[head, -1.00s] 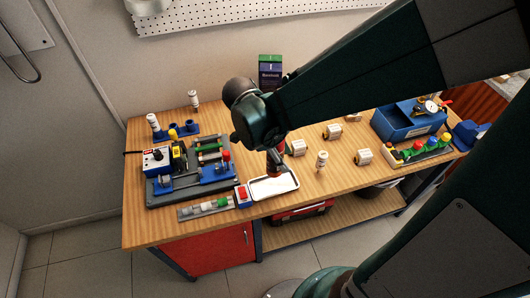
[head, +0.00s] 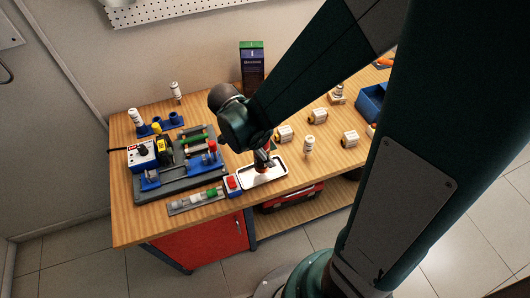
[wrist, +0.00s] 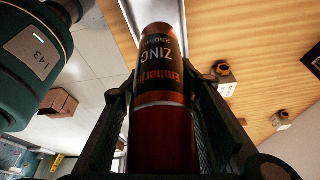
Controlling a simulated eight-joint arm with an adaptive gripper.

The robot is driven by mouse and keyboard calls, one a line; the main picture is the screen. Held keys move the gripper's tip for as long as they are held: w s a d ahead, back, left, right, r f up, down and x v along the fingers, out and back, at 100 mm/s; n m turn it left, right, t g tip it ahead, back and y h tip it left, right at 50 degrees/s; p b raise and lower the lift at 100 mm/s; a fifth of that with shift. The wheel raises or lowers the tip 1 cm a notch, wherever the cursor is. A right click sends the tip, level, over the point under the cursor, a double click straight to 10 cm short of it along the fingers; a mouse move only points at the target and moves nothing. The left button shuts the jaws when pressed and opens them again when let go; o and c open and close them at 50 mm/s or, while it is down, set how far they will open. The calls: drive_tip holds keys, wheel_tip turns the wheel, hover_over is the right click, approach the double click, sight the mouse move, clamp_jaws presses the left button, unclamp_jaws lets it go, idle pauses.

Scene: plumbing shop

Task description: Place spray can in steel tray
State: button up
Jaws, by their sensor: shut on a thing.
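My gripper (head: 263,158) points down over the steel tray (head: 274,177), near the front edge of the workbench. It is shut on the spray can, whose dark label with orange lettering and red lower part fill the middle of the wrist view (wrist: 162,75). The can sits between both finger pads. The tray is shallow and pale, with a raised rim. Part of it also shows behind the can in the wrist view (wrist: 176,14). I cannot tell whether the can touches the tray floor.
A red-buttoned box (head: 232,184) stands close to the tray's left side. A white fitting (head: 308,146) stands to its right, with brass-ended fittings (head: 284,133) behind. A grey fixture board (head: 180,180) fills the left.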

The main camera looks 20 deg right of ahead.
drive_tip(key=shift+f, duration=0.1)
idle(0.3)
drive_tip(key=shift+f, duration=2)
drive_tip(key=shift+f+b, duration=0.15)
drive_tip(key=shift+b, duration=0.3)
drive_tip(key=o, duration=1)
drive_tip(key=shift+r, duration=0.2)
drive_tip(key=shift+p+v, duration=0.8)
drive_tip(key=shift+v, duration=5.2)
drive_tip(key=shift+d+r, duration=0.1)
